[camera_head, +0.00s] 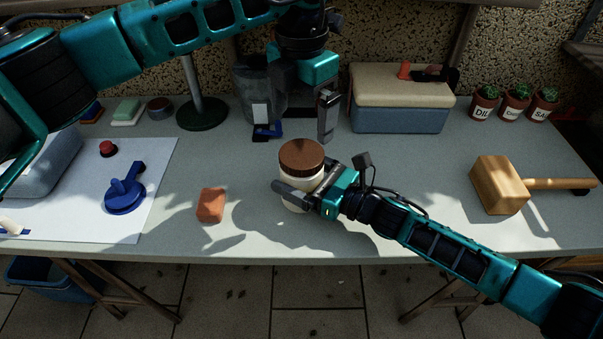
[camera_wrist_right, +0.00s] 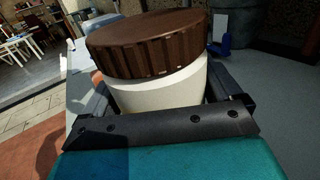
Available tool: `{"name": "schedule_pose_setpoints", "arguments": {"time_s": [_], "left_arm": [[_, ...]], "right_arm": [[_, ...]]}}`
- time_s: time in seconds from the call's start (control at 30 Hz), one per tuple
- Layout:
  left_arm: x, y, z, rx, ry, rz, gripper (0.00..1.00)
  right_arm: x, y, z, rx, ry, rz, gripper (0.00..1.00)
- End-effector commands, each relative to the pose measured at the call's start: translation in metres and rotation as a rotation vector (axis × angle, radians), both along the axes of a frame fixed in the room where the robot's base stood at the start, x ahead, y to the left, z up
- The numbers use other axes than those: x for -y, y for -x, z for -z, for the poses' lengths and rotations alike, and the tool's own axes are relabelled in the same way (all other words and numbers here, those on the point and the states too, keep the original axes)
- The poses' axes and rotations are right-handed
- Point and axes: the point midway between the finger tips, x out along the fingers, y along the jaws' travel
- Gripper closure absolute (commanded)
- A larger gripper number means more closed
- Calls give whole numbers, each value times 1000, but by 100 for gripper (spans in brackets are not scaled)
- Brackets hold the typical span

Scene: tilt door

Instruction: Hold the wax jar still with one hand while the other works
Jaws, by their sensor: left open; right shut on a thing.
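The wax jar (camera_head: 301,160) is a cream jar with a brown ribbed lid, standing upright near the middle of the bench. My right gripper (camera_head: 303,193) is shut around the jar's body, below the lid. In the right wrist view the jar (camera_wrist_right: 158,90) fills the space between the fingers, and its brown lid is on. My left gripper (camera_head: 298,117) is open and empty, pointing down above and behind the jar, apart from it.
A reddish block (camera_head: 211,205) lies left of the jar. A white sheet (camera_head: 75,212) with a blue clamp-like tool (camera_head: 125,190) is at the left. A wooden mallet (camera_head: 499,184) lies right. A blue box with a cream lid (camera_head: 400,110) and potted plants (camera_head: 515,104) stand behind.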

Motion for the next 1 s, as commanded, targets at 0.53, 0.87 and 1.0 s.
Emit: {"name": "schedule_pose_setpoints", "arguments": {"time_s": [0.53, 0.87, 1.0], "left_arm": [[0, 0, 0, 0, 0, 784, 0], [0, 0, 0, 0, 0, 1413, 0], [0, 0, 0, 0, 0, 1680, 0]], "right_arm": [[0, 0, 1, -1, 0, 0, 93], [0, 0, 1, -1, 0, 0, 93], [0, 0, 1, -1, 0, 0, 93]]}}
